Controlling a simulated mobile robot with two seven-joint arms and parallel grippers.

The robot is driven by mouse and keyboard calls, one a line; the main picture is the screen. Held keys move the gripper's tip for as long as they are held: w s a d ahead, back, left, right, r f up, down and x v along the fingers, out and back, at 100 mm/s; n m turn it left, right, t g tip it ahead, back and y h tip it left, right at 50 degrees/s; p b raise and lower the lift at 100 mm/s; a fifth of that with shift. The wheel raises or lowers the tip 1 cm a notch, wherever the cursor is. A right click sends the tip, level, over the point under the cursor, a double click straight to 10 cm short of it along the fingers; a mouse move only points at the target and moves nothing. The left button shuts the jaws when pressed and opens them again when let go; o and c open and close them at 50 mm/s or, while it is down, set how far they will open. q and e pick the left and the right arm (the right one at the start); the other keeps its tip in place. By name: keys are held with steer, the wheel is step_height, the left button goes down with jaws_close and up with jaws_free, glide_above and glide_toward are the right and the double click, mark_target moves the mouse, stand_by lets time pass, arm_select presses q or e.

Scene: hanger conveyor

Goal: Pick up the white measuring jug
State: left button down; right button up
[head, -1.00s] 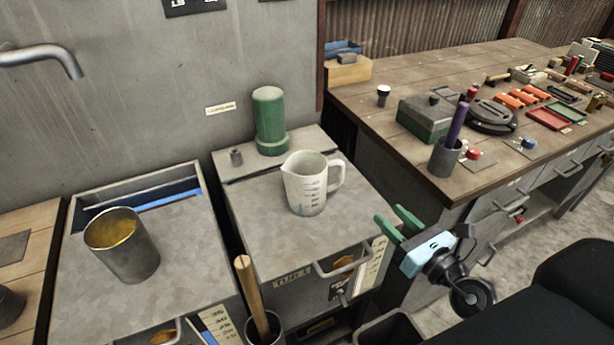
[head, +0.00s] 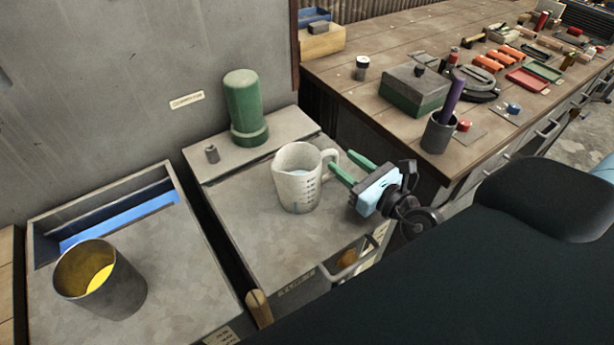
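The white measuring jug (head: 297,184) stands upright on the grey top of the right-hand cabinet (head: 250,225). It has dark scale marks on its side, and its handle is on the right. My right gripper (head: 346,164) is beside the handle, coming from the right. Its two green fingers are spread apart with nothing seen held between them. The nearer fingertip is close to the handle; I cannot tell if it touches. My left gripper is not in view.
A green cylinder (head: 245,107) and a small grey weight (head: 212,153) stand behind the jug. A metal cup with yellow inside (head: 121,287) stands on the left cabinet. A wooden workbench (head: 340,72) with a green-grey box (head: 416,92) and tools is at the right.

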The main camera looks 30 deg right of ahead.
mark_target(337, 160)
steer(key=shift+w+a, duration=0.1)
steer(key=shift+w, duration=0.1)
steer(key=w, duration=0.1)
steer(key=w+a, duration=0.1)
steer(key=w, duration=0.1)
steer(key=w+p, duration=0.1)
steer(key=shift+w+a+r, duration=0.1)
steer(key=shift+w+a, duration=0.15)
steer(key=shift+w, duration=0.05)
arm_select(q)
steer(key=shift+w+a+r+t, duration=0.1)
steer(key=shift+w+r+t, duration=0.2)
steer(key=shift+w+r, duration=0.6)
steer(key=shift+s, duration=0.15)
arm_select(e)
jaws_close()
